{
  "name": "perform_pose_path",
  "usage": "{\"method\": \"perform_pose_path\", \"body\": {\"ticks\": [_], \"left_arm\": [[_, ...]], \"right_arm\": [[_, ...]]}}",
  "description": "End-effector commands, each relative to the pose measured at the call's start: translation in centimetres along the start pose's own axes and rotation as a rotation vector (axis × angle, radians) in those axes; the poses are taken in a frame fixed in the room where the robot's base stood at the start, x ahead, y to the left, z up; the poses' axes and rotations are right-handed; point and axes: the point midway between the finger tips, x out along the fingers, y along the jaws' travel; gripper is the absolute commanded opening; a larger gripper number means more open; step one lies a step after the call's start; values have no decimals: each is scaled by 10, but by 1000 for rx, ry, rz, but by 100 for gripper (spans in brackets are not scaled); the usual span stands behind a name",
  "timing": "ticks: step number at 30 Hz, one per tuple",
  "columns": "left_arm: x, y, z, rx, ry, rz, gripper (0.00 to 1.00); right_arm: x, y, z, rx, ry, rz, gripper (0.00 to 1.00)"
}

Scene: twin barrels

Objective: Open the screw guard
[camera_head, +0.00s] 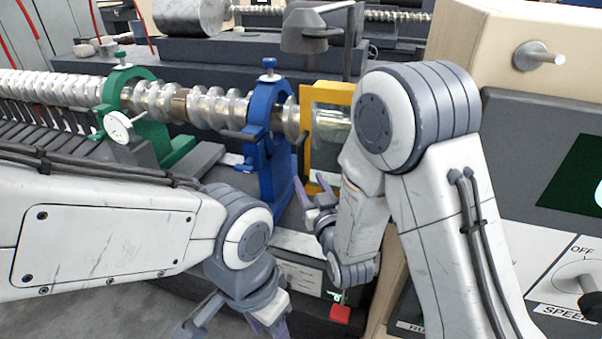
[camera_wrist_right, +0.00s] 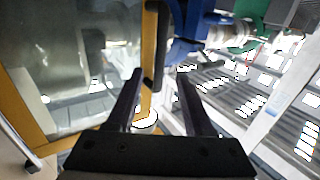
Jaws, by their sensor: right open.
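The screw guard (camera_head: 346,92) is a yellow frame around a clear pane, upright at the right end of the screw. My right arm hides part of it in the head view. In the right wrist view its yellow edge (camera_wrist_right: 150,50) runs upright, with a short dark handle (camera_wrist_right: 153,84) on it. My right gripper (camera_head: 316,196) is open and empty, just in front of the guard. In the wrist view its fingers (camera_wrist_right: 159,80) point toward the handle, one on each side of it; contact cannot be told. My left gripper (camera_head: 236,322) hangs low at the bottom edge, fingers apart.
A blue clamp stand (camera_head: 264,115) and a green stand (camera_head: 150,135) with a dial gauge (camera_head: 119,128) hold the metal screw (camera_head: 65,86) left of the guard. A control panel with a speed knob (camera_head: 575,277) is at right. A red button (camera_head: 340,314) is below.

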Motion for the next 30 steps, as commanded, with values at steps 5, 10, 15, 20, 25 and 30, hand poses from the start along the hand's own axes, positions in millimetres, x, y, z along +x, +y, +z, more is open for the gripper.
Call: {"method": "perform_pose_path", "body": {"ticks": [5,10,15,20,25,30], "left_arm": [[1,0,0,-2,-1,0,50],[-14,1,-1,-1,1,0,50],[-23,2,-1,0,0,0,50],[-27,2,-2,2,0,0,50],[-27,2,-1,2,0,0,50],[-26,2,-1,2,0,0,50]], "right_arm": [[17,0,-5,-1,-1,0,52],[46,0,-5,-1,-1,-1,52],[69,0,-4,-1,-1,-1,52],[80,0,-2,-1,-1,-1,52],[82,0,-1,-1,-2,-1,52],[82,0,-1,-1,-1,-1,44]]}}
